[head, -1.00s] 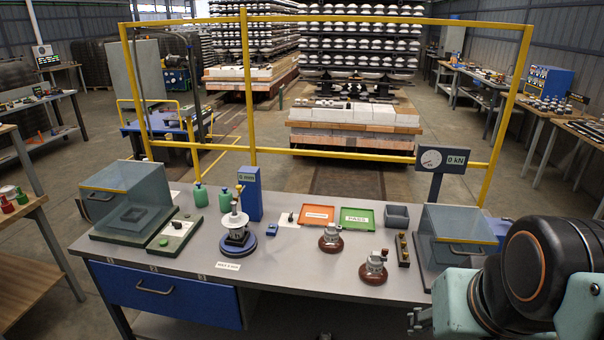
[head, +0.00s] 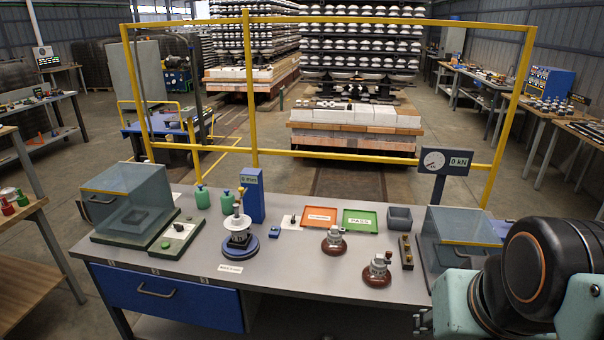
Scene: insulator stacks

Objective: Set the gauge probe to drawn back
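The gauge looks to be the blue upright column (head: 251,195) with a small display near its top, at the back of the bench left of centre. The display text is too small to read surely. A white stacked insulator (head: 237,223) on a round dark blue base (head: 240,245) stands just in front of it. Any probe on the column is too small to tell, so its position cannot be told. My gripper (head: 421,322) shows only in part at the lower right, by the bench's front edge, well apart from the gauge. Its fingers cannot be made out.
A clear-walled box (head: 130,195) stands at the left, another (head: 460,235) at the right by my arm. Two brown-based fittings (head: 334,243) (head: 377,272), an orange tray (head: 319,217) and a green tray (head: 360,220) lie between. The front middle of the bench (head: 300,275) is clear.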

